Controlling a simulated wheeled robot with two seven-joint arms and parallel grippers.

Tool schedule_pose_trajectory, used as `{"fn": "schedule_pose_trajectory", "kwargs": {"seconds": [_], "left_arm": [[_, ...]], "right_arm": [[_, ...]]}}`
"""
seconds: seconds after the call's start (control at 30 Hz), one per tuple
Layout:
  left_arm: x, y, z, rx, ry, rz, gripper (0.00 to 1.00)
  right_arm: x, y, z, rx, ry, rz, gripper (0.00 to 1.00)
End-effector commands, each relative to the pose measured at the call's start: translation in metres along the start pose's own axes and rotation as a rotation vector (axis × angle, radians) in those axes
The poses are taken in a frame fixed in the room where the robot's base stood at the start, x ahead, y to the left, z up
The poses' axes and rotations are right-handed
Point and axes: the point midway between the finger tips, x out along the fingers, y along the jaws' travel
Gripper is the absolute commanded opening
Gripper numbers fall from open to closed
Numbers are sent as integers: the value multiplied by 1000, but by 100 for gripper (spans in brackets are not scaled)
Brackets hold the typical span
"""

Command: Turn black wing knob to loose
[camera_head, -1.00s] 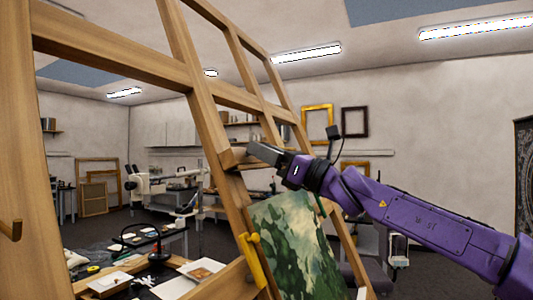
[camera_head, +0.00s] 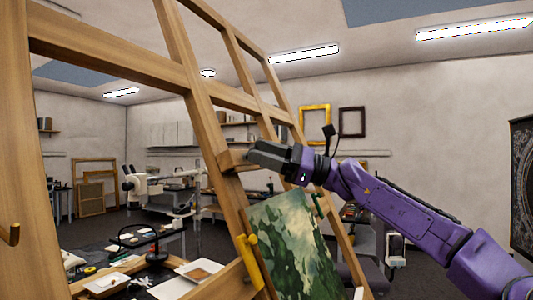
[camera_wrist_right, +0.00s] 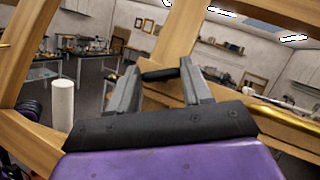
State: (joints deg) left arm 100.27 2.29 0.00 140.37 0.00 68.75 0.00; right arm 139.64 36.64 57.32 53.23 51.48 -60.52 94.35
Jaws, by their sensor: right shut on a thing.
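The black wing knob (camera_wrist_right: 160,75) shows in the right wrist view as a dark bar between my right gripper's fingers, in front of a wooden upright of the easel. My right gripper (camera_wrist_right: 163,82) is shut on it. In the head view the right gripper (camera_head: 252,152) reaches the easel's wooden post from the right, and its fingers hide the knob. The wooden easel (camera_head: 205,120) leans across the head view and carries a green landscape painting (camera_head: 290,245) below the gripper. My left gripper is not in view.
A yellow clamp-like piece (camera_head: 252,262) sits at the painting's left edge. A worktable with papers and a black lamp base (camera_head: 157,256) stands at lower left. A white cylinder (camera_wrist_right: 62,105) shows in the right wrist view. Empty frames hang on the far wall.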

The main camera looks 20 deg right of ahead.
Motion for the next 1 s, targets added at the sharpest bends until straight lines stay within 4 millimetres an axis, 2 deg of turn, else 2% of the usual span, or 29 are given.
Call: {"fn": "schedule_pose_trajectory", "kwargs": {"seconds": [0.03, 0.73, 0.77, 0.83, 1.0], "left_arm": [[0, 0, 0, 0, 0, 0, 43], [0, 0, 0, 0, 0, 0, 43], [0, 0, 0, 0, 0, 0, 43], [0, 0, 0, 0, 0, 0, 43], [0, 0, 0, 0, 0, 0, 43]], "right_arm": [[2, 2, -6, -14, 10, 22, 18], [2, 1, -4, -73, 6, 84, 18], [2, 1, -4, -73, 6, 84, 52], [2, 0, -3, -73, 6, 83, 74], [1, 0, -2, -73, 4, 81, 74]]}}
